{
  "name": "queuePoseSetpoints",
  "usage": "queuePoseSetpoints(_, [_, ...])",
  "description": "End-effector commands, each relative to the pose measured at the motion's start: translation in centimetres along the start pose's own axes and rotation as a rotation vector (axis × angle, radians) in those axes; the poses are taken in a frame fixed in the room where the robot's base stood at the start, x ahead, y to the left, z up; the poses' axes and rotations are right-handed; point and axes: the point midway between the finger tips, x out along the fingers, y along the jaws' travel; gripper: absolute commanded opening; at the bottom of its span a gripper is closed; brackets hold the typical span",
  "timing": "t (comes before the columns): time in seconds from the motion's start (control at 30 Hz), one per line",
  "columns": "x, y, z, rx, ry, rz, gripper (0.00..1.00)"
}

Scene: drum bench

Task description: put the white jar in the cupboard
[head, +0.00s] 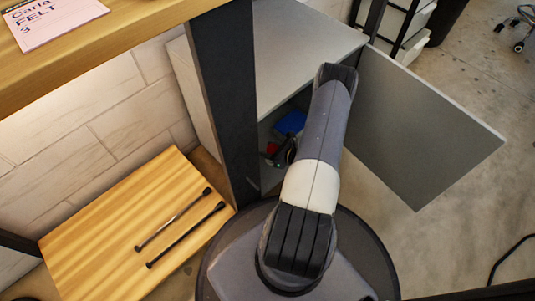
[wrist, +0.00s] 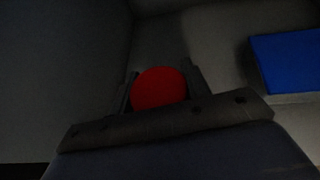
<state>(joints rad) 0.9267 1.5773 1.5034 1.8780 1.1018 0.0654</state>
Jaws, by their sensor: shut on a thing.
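The grey cupboard (head: 298,50) stands with its door (head: 415,130) swung open to the right. My arm reaches into its dark inside. My gripper (head: 274,156) is inside the opening, partly hidden by my arm. It is shut on a round red thing (head: 271,149), which also shows between the fingers in the wrist view (wrist: 159,89). This may be the top of the jar, but no white body shows. I cannot tell whether it touches the cupboard floor.
A blue box-like thing (head: 291,122) lies in the cupboard, right of the gripper in the wrist view (wrist: 290,62). A dark post (head: 224,90) stands left of the opening. A wooden board (head: 105,230) with two dark sticks is at lower left.

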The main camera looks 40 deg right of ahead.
Motion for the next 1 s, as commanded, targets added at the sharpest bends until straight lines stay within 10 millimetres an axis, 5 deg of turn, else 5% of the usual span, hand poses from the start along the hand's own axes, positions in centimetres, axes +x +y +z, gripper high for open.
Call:
queuePoseSetpoints(0.4, [2.5, 0.0, -5.2, 0.000, 0.000, 0.001, 0.17])
queuePoseSetpoints(0.8, [2.7, 0.0, -5.5, 0.000, 0.000, 0.000, 0.17])
queuePoseSetpoints(0.83, [2.7, 0.0, -5.5, 0.000, 0.000, 0.000, 0.47])
queuePoseSetpoints(1.0, [2.7, 0.0, -5.5, 0.000, 0.000, 0.000, 0.61])
